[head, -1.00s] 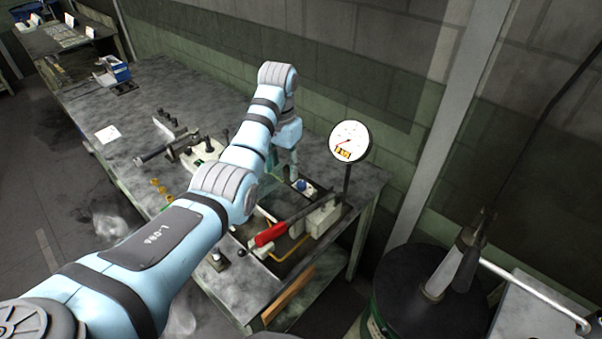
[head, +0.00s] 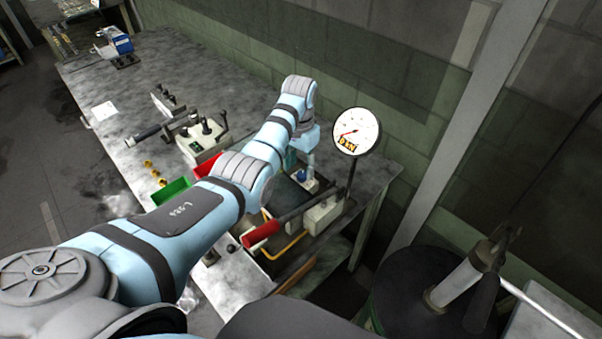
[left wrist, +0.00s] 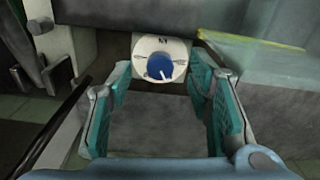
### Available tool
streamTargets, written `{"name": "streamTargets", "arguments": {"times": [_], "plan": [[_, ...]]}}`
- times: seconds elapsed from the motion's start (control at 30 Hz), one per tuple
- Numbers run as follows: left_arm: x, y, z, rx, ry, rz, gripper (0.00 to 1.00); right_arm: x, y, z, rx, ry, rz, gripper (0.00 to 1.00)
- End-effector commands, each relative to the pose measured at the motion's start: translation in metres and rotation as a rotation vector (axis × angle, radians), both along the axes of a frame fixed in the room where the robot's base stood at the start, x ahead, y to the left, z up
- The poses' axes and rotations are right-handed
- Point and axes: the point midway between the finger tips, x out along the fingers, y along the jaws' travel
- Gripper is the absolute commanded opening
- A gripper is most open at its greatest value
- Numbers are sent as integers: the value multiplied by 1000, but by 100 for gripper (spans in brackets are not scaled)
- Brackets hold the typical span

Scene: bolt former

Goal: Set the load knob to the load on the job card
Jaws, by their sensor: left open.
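The load knob (left wrist: 160,66) is a round blue knob with a white pointer line on a pale dial plate (left wrist: 177,46) marked "kN". In the left wrist view it is ahead of my open left gripper (left wrist: 165,85), between the fingertips in the picture; I cannot tell contact. The pointer points down, slightly right. In the head view the knob (head: 301,175) shows just below my left gripper (head: 306,160). The round gauge (head: 356,131) on a post has a red needle and an orange readout. A white card (head: 104,111) lies on the bench, its writing unreadable. My right gripper is not in view.
A press lever with a red handle (head: 261,234) slants in front of the knob. A green bin (head: 171,190), a red bin and a pale control box (head: 203,140) with levers stand to the left. A dark drum stands at the right.

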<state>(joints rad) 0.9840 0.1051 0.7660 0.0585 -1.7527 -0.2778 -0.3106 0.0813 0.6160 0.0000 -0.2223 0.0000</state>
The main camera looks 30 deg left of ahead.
Motion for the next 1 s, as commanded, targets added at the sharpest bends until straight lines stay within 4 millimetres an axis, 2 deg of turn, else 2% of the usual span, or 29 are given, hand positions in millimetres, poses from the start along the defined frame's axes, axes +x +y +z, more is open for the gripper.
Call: {"name": "streamTargets", "arguments": {"times": [0.03,0.13,0.3,0.43,0.7,0.73,1.0], "plan": [[0,-1,-13,-1,2,-1,46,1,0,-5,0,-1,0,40],[1,-1,-25,-1,1,-3,46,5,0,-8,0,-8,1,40],[1,-2,-30,0,0,-4,46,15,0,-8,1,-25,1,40],[1,-2,-29,0,-1,-4,46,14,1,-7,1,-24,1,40],[1,-3,-29,0,-1,-5,3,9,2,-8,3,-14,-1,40],[1,-3,-29,0,-1,-5,0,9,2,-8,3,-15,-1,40],[2,-3,-28,-1,-2,-26,0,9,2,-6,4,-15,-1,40]]}}
